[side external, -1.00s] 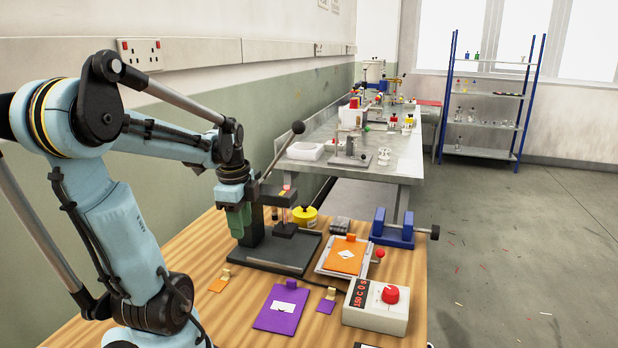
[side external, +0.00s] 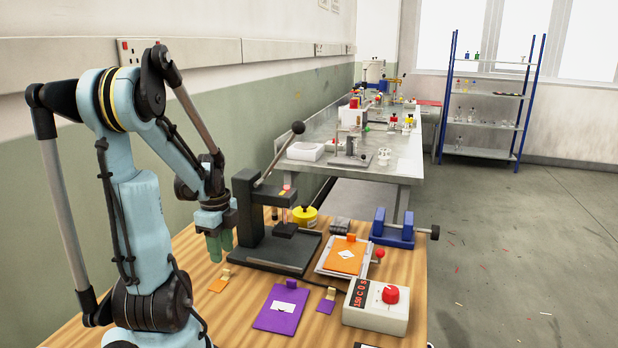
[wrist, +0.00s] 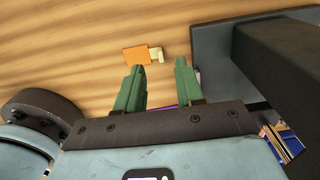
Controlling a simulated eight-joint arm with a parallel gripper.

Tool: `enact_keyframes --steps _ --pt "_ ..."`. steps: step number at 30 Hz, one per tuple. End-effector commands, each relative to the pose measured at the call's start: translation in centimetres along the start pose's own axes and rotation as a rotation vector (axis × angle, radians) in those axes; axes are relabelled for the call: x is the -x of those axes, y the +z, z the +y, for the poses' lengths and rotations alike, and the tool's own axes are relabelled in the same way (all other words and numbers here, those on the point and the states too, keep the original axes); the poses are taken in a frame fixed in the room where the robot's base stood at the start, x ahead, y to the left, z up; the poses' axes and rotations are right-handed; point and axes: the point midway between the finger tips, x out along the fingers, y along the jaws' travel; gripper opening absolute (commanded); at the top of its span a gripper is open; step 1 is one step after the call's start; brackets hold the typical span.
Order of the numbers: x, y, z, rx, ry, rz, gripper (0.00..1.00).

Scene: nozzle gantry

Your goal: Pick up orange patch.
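The small orange patch (side external: 218,285) lies flat on the wooden table, with a tan block-like tab (side external: 226,274) at its far edge. In the wrist view the patch (wrist: 136,55) lies beyond my fingertips, with its tan tab (wrist: 157,55) on its right side. My gripper (side external: 220,255) is above the table, just above and behind the patch, pointing down. In the wrist view my gripper's (wrist: 160,68) two green fingers are spread apart with nothing between them.
A black lever press (side external: 275,240) stands right of my gripper; its base (wrist: 212,60) is close by in the wrist view. A purple sheet (side external: 281,308), a small purple patch (side external: 327,301), a larger orange sheet on a tray (side external: 344,256) and a control box (side external: 376,306) lie further right.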

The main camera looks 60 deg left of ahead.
Motion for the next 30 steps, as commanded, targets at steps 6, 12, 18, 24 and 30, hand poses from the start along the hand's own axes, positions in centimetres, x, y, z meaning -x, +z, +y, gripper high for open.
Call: enact_keyframes --steps 6,12,18,24,30 --pt "-1.0 0.0 -0.1 0.0 0.0 0.0 0.37" --pt "-3.4 -0.1 -0.1 0.0 0.0 0.0 0.37" --pt "-5.0 -0.1 -0.1 0.0 0.002 -0.001 0.37" --pt "-5.3 -0.1 0.0 0.0 0.003 -0.001 0.37" --pt "-5.3 -0.1 0.0 0.0 0.003 -0.001 0.28"
